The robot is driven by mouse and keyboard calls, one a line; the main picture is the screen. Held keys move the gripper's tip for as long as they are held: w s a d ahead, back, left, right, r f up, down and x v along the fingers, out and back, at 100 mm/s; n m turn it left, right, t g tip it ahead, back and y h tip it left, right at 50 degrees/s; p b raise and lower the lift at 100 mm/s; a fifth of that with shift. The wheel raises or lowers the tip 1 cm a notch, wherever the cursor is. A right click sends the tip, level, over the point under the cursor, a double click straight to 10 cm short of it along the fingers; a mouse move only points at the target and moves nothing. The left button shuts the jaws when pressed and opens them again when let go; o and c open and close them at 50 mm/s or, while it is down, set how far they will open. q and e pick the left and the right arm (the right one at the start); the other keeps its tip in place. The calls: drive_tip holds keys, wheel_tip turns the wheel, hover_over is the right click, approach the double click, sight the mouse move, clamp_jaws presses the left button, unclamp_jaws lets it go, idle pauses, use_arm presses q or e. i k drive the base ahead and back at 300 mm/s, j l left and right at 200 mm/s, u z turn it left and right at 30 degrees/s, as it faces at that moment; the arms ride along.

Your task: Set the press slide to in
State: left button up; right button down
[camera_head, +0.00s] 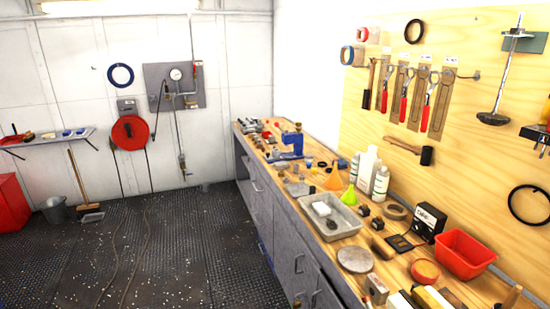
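A blue bench tool (291,144), which looks like a small press, stands on the far part of the wooden workbench (322,259). It is small in the head view, and I cannot make out a slide on it or how any slide is set. Small parts around its base partly crowd it. Neither of my grippers shows in the head view.
Tools hang on the pegboard above. The dark floor (160,250) left of the bench is mostly clear.

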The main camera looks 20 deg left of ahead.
sight(276, 155)
drive_tip(key=i+j+u, duration=0.7)
drive_tip(key=i, duration=0.15)
drive_tip(key=i+j+u, duration=0.3)
drive_tip(key=i, duration=0.2)
drive_tip(key=i+u, duration=0.35)
drive_tip(key=i+z, duration=0.3)
drive_tip(key=i, duration=0.15)
drive_tip(key=i+j+z, duration=0.2)
drive_tip(key=i+z, duration=0.15)
drive_tip(key=i+j+z, duration=0.3)
drive_tip(key=i, duration=0.15)
drive_tip(key=i+j+z, duration=0.2)
drive_tip(key=z, duration=0.25)
drive_tip(key=i+j+z, duration=0.2)
drive_tip(key=z, duration=0.25)
drive_tip(key=i+j+z, duration=0.1)
drive_tip(key=j+z, duration=0.6)
drive_tip(key=z, duration=0.15)
drive_tip(key=j+z, duration=0.45)
drive_tip(key=i+l, duration=0.05)
